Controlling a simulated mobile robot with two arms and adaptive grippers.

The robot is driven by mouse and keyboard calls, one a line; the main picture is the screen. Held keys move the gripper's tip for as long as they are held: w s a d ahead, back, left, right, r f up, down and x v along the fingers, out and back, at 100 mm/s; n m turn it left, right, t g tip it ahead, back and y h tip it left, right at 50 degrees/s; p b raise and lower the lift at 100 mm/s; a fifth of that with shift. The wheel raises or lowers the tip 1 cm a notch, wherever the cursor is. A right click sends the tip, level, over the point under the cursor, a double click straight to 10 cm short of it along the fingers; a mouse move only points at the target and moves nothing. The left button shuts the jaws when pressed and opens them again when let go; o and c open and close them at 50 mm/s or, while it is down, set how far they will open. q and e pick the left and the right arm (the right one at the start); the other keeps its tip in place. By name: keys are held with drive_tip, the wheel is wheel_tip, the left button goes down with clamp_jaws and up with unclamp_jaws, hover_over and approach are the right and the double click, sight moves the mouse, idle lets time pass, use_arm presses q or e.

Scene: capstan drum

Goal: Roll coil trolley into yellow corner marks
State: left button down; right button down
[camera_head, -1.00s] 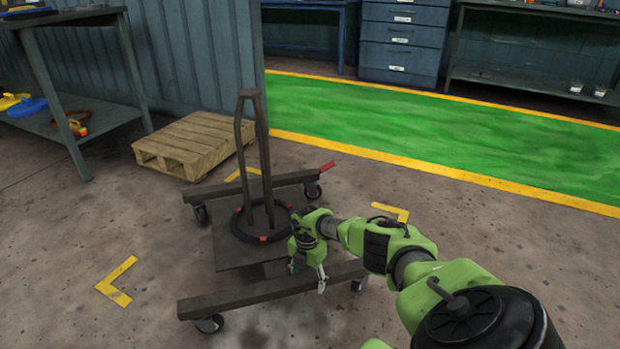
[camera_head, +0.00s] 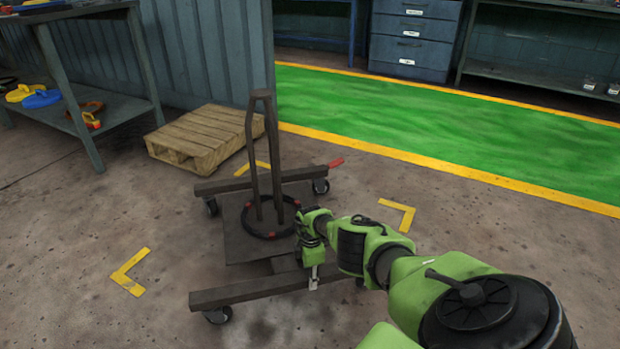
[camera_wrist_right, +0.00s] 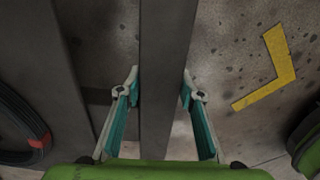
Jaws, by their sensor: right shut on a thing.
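The coil trolley (camera_head: 238,246) is a dark wheeled frame with two long beams, a tall post and a black coil (camera_head: 247,228) with red bands around the post's foot. Yellow corner marks lie on the floor: one at left (camera_head: 128,272), one at right (camera_head: 402,214), one partly hidden behind the trolley (camera_head: 246,168). The left mark is clear of the trolley. My right gripper (camera_head: 313,275) is at the trolley's right front. In the right wrist view its fingers (camera_wrist_right: 162,90) are shut on a dark trolley bar (camera_wrist_right: 165,40). My left gripper is out of view.
A wooden pallet (camera_head: 206,138) lies close behind the trolley at left. A workbench (camera_head: 85,98) stands farther left, with blue drawers (camera_head: 415,38) at the back. A green lane (camera_head: 430,115) with yellow borders runs behind. Floor at left front is free.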

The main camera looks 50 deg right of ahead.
drive_tip(key=shift+s+d+f, duration=0.15)
drive_tip(key=shift+s+d, duration=0.35)
drive_tip(key=shift+s, duration=0.15)
drive_tip(key=c, duration=1.4)
unclamp_jaws()
drive_tip(key=shift+c, duration=0.2)
drive_tip(key=shift+o, duration=0.6)
drive_tip(key=shift+d, duration=0.1)
drive_tip(key=shift+w, duration=0.2)
